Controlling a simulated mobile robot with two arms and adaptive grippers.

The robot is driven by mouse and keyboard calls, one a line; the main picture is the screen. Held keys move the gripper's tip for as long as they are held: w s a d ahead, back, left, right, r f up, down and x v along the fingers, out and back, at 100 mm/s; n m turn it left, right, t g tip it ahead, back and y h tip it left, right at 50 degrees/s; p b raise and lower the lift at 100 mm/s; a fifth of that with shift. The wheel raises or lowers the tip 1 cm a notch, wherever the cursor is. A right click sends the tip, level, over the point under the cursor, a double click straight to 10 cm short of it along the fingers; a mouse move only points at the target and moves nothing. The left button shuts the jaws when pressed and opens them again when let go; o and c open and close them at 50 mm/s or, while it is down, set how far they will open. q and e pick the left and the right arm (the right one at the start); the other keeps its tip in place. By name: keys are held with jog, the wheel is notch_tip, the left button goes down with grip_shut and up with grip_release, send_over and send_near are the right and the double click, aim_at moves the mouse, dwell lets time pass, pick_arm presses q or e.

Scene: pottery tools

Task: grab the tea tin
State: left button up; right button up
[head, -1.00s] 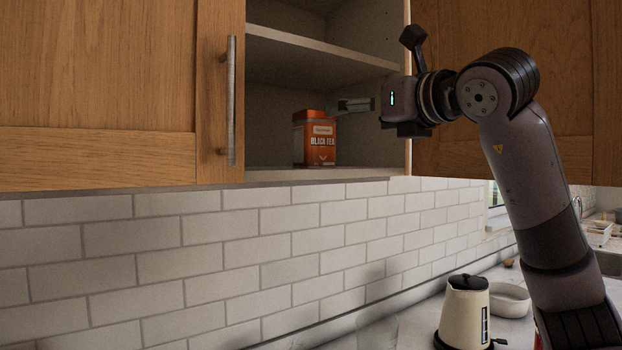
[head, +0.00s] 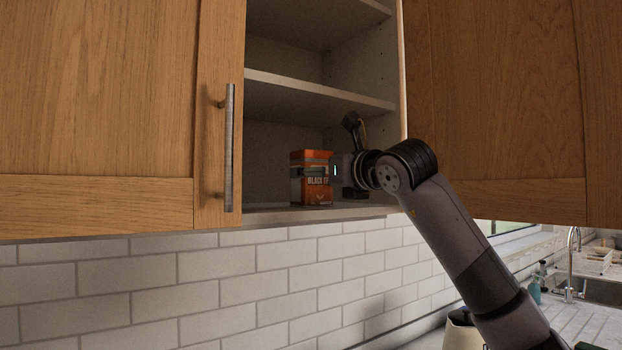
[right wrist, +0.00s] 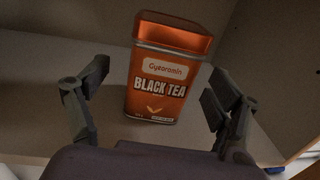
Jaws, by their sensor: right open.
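The orange tea tin (head: 313,193), labelled "BLACK TEA", stands upright on the bottom shelf of the open cupboard. My right gripper (head: 311,172) is at the tin, and one finger crosses in front of its upper part. In the right wrist view the tin (right wrist: 162,70) stands between the two open fingers of my right gripper (right wrist: 155,95), with a gap showing on each side. My left gripper is not in view.
The cupboard's middle shelf (head: 318,93) is above the gripper. A closed-looking wooden door with a metal handle (head: 229,148) is left of the opening. Below are white wall tiles (head: 180,290), and a partly hidden cream kettle (head: 459,332) is on the counter.

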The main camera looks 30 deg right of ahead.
jog(key=shift+w+r+p, duration=0.2)
jog(key=shift+w+p, duration=0.15)
jog(key=shift+w, duration=0.05)
jog(key=w+p, duration=0.2)
jog(key=w, duration=0.1)
jog(key=shift+w+d, duration=0.15)
jog(key=shift+w, duration=0.15)
jog(key=shift+w+f, duration=0.1)
jog(key=shift+w, duration=0.35)
jog(key=shift+s, duration=0.15)
jog(key=shift+c, duration=0.7)
jog(key=c, duration=1.3)
